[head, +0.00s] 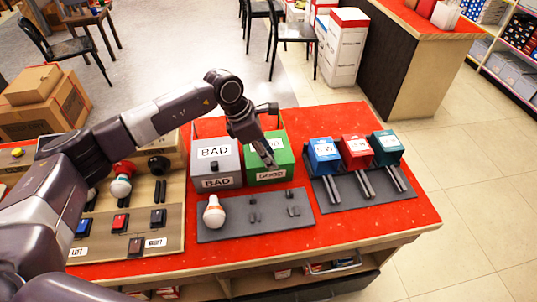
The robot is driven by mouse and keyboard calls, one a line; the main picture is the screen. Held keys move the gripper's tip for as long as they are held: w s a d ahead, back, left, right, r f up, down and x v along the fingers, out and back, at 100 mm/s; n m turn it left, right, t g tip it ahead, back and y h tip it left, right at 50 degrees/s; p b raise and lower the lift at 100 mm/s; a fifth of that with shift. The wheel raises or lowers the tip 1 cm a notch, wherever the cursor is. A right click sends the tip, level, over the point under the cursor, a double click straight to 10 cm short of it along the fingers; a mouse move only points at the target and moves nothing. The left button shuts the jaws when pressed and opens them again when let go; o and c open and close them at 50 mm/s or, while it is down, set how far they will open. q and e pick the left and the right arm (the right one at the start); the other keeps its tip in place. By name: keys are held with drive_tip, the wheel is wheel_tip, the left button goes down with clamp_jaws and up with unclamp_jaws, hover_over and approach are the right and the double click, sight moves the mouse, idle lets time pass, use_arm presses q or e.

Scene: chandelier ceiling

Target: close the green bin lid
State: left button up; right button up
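The green bin (284,158) stands on the red table, right of the grey bin, with a white GOOD label on its front. Its lid (283,140) appears lowered, with a partly covered white label. I cannot tell whether it is fully flush. My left gripper (269,161) points down over the lid, its fingertips at or just above it and overlapping the lid's label. Whether it touches is unclear. It holds nothing that I can see, and its finger gap cannot be made out. My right gripper is out of view.
The grey BAD bin (229,167) stands close on the left. A grey mat (232,228) with a light bulb (213,212) lies in front. Blue (323,155), red (356,152) and teal (386,147) dispensers stand right. A button panel (110,242) is at left.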

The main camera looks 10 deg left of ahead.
use_arm(q)
drive_tip(key=shift+a+r, duration=0.1)
drive_tip(key=v, duration=1.1)
drive_tip(key=shift+s+r, duration=0.15)
drive_tip(key=shift+r, duration=0.25)
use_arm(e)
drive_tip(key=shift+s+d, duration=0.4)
use_arm(q)
drive_tip(key=shift+a, duration=0.15)
